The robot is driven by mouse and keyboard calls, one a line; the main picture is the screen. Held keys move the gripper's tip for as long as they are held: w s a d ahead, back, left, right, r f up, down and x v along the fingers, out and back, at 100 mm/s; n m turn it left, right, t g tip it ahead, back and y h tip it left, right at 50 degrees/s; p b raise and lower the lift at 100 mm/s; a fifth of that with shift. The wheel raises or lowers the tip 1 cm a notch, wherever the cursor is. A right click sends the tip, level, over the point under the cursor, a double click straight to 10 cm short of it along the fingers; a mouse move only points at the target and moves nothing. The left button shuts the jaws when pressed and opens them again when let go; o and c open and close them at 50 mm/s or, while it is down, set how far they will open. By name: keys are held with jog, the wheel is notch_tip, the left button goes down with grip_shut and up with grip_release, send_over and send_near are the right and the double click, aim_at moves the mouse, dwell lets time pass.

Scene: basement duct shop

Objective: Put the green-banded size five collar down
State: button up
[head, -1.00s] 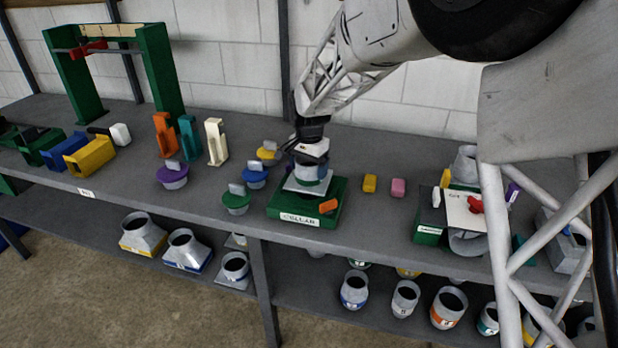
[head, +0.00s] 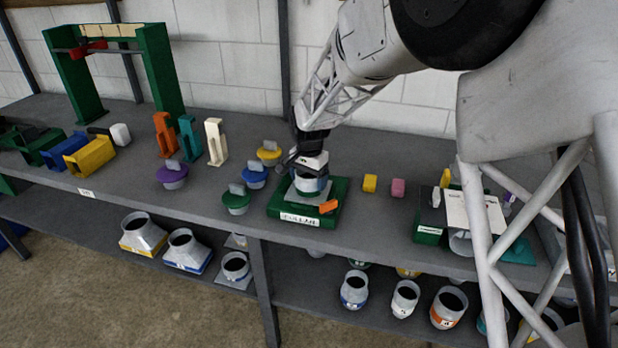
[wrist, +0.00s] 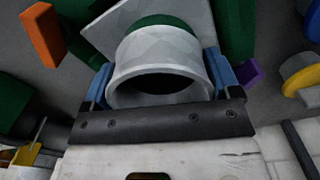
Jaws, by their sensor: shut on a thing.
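The green-banded collar (head: 309,185) is a grey round ring with a green band and a square grey plate below it. My gripper (head: 310,177) points down and is shut on its ring, low over the green stand (head: 285,208), which has a white label on its front. I cannot tell whether the plate touches the stand. In the wrist view, the collar (wrist: 160,60) sits between the blue fingers of my gripper (wrist: 160,82). Its green band shows behind the rim, and the plate looks turned relative to the jaws. The size number is not visible.
An orange block (head: 328,206) sits at the stand's front right corner. Green (head: 237,202), blue (head: 254,178) and yellow (head: 269,155) lidded pieces stand to the left. Yellow (head: 370,183) and pink (head: 398,187) blocks lie to the right, with bare bench around them.

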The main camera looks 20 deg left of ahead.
jog(key=o, duration=0.9)
jog(key=shift+o, duration=0.2)
jog(key=shift+r, duration=0.1)
notch_tip(320, 180, up, 12)
dwell(0.6)
